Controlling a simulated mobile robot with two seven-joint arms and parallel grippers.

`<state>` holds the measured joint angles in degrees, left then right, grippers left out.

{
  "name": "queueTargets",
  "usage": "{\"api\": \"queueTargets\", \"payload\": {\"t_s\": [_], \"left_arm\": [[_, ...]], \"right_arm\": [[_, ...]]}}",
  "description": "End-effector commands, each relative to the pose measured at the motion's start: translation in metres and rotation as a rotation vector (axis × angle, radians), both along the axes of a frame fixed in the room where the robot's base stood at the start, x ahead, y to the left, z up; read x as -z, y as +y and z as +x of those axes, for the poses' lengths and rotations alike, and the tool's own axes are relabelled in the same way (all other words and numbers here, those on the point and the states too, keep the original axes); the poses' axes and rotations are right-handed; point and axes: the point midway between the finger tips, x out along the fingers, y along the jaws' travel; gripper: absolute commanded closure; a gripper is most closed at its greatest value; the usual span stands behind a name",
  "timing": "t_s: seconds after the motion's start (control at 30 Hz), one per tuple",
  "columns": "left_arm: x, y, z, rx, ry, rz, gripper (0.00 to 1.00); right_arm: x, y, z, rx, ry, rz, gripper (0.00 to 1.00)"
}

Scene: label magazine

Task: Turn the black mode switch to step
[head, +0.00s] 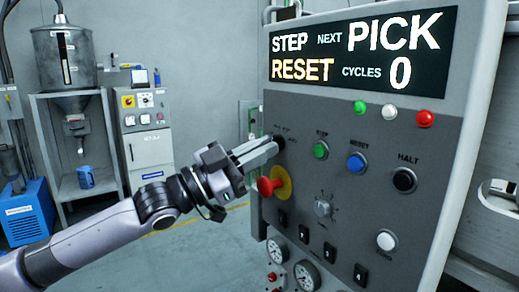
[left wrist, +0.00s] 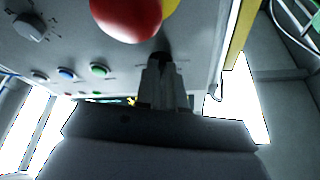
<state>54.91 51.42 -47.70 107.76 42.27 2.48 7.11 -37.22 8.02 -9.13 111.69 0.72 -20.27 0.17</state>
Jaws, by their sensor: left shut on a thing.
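The black mode switch (head: 279,142) is at the upper left of the grey control panel (head: 350,125), mostly hidden by my left gripper's fingertips. My left gripper (head: 273,148) reaches in from the left and is shut on the switch. In the left wrist view the fingers (left wrist: 161,75) meet the dark switch (left wrist: 160,56) at the panel face. Which way the switch points is hidden, and its printed labels are too small to read. The display (head: 360,55) above reads STEP, NEXT PICK, RESET, CYCLES 0. My right gripper is not in view.
A red mushroom button (head: 268,187) on a yellow disc sits just below the gripper. Green (head: 320,150), blue (head: 356,163) and black HALT (head: 404,180) buttons lie to the right, with a grey knob (head: 323,208) below. Open floor lies left of the panel.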

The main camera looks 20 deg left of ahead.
Motion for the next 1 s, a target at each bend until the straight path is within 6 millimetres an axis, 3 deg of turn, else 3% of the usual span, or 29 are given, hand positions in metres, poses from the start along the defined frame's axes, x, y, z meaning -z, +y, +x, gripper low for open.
{"api": "queueTargets", "payload": {"t_s": [0.13,0.23,0.67,1.0], "left_arm": [[-0.005,0.001,0.000,-0.001,-0.010,-0.006,1.00],[-0.005,0.001,0.000,-0.001,-0.008,-0.006,0.66],[0.000,0.001,-0.001,0.000,-0.001,-0.002,0.66],[0.017,0.029,-0.027,-0.002,0.000,-0.001,0.66]], "right_arm": [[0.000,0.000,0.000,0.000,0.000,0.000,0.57],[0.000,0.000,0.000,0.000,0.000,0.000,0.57],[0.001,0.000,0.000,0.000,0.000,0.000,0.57],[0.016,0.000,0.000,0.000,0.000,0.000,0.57]]}}
